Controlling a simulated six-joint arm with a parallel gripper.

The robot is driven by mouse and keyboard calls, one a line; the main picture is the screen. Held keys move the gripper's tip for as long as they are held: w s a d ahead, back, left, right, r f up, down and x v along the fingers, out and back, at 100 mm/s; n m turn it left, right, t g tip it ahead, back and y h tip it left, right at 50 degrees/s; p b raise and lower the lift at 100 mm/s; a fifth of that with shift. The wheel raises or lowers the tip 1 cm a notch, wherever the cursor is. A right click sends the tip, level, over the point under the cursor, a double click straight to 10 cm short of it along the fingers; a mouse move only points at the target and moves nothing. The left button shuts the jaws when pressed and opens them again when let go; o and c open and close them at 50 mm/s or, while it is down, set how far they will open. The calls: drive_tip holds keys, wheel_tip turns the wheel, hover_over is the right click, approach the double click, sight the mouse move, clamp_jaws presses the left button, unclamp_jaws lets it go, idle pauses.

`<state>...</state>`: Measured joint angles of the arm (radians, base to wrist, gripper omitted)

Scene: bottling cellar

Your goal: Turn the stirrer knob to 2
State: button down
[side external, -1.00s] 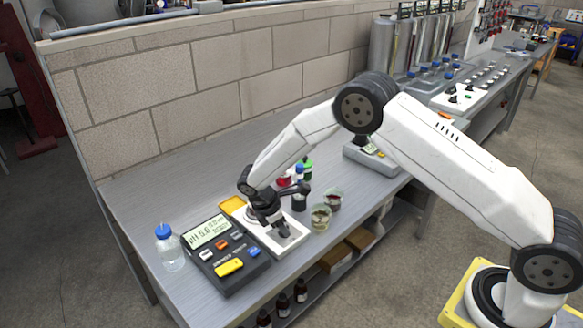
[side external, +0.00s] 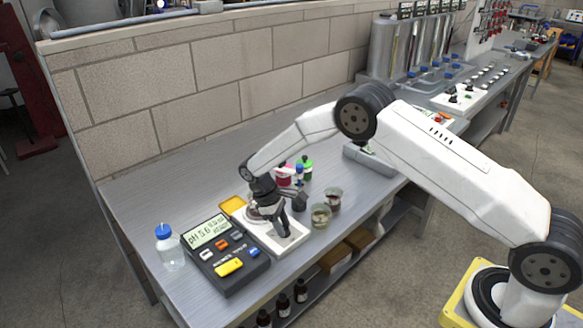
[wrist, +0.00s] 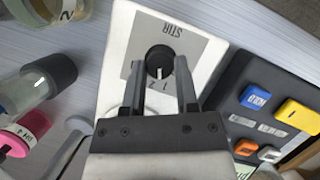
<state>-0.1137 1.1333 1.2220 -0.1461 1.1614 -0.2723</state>
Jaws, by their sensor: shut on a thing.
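The stirrer (side external: 291,247) is a white unit on the grey bench, beside the pH meter. In the wrist view its grey panel reads STIR upside down, with a round black knob (wrist: 158,56). The knob's white line points toward the bottom of the picture, near the printed digits 1 and 2. I cannot tell exactly which mark it meets. My gripper (wrist: 161,72) has one finger on each side of the knob and is shut on it. In the side view my gripper (side external: 284,230) comes down onto the stirrer's front and hides the knob.
The pH meter (side external: 228,254) stands close at the left, with a clear blue-capped bottle (side external: 169,249) beyond it. Two beakers (side external: 321,216) (side external: 333,199) stand close at the right. Small pink, blue and green capped bottles (side external: 305,169) stand behind.

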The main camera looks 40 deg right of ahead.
drive_tip(key=m+y, duration=0.1)
drive_tip(key=m, duration=0.2)
drive_tip(key=shift+d+m, duration=0.1)
drive_tip(key=shift+m, duration=0.2)
idle(0.4)
drive_tip(key=shift+c, duration=1.8)
unclamp_jaws()
drive_tip(key=v, duration=0.7)
drive_tip(key=shift+w+r, duration=0.3)
drive_tip(key=shift+w, duration=0.05)
drive_tip(key=shift+s+d+r, duration=0.1)
drive_tip(key=shift+d+r, duration=0.05)
